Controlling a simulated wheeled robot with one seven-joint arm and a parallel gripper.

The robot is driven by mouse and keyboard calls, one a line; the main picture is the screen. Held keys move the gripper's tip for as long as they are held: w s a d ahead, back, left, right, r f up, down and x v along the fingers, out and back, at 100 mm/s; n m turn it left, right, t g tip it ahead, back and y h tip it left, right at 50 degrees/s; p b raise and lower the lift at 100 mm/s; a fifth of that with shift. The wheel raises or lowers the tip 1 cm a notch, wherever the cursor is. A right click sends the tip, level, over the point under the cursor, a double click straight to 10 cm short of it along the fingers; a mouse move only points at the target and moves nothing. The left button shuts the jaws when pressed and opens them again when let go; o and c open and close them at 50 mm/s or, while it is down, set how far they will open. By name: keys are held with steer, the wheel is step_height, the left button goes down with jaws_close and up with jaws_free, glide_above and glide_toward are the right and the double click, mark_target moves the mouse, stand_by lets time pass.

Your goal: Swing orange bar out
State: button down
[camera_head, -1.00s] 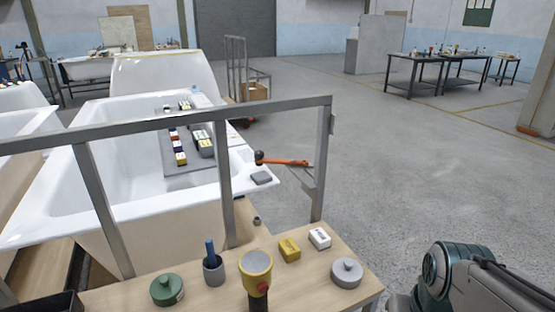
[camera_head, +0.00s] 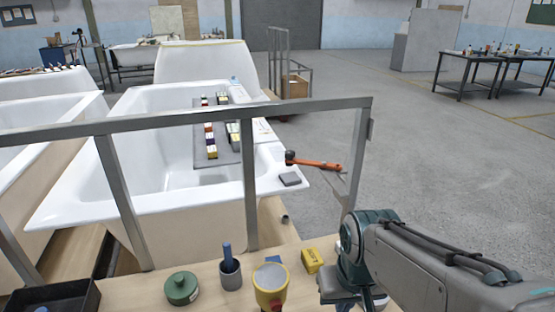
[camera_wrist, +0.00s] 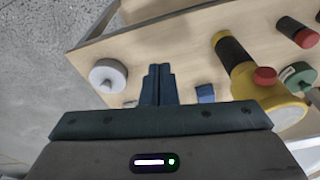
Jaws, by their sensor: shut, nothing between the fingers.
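The orange bar (camera_head: 318,164) has a dark knob at its left end. It points right from the front right corner of the white bathtub (camera_head: 105,185), beyond a grey metal rail. In the wrist view, my gripper (camera_wrist: 158,70) is shut and empty above the wooden bench; the orange bar is not in that view. In the head view my arm reaches in from the right over the bench, well short of the bar, and its gripper end is mostly hidden behind the arm's joints.
The grey rail (camera_head: 200,118) stands between the bench (camera_head: 135,290) and the tub. The bench holds a green jar (camera_head: 182,288), a grey cup (camera_head: 230,276), a yellow torch-like item (camera_head: 270,285) and a yellow block (camera_head: 312,260). A grey round lid (camera_wrist: 108,75) shows in the wrist view.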

steer(key=w+a+r+m+t+y+b, duration=0.1)
steer(key=w+a+m+t, duration=0.3)
steer(key=w+m, duration=0.55)
steer(key=w+a+r+m+t+y+b, duration=0.15)
steer(key=w+a+m+t, duration=0.35)
steer(key=w, duration=0.8)
steer(key=m+t+h+b, duration=0.3)
steer(key=m+h, duration=0.5)
steer(key=m, duration=1.8)
glide_toward(298, 177)
step_height(298, 177, up, 3)
steer(key=s, duration=0.2)
steer(key=shift+s+a+y+p, duration=0.25)
steer(key=shift+p, duration=0.05)
steer(key=shift+n, duration=0.25)
steer(key=x, duration=0.8)
steer(key=p+x, duration=0.1)
steer(key=x, duration=0.3)
steer(key=shift+w+r, duration=0.2)
steer(key=shift+r, duration=0.05)
steer(key=shift+w+d, duration=0.3)
steer(key=shift+w, duration=0.45)
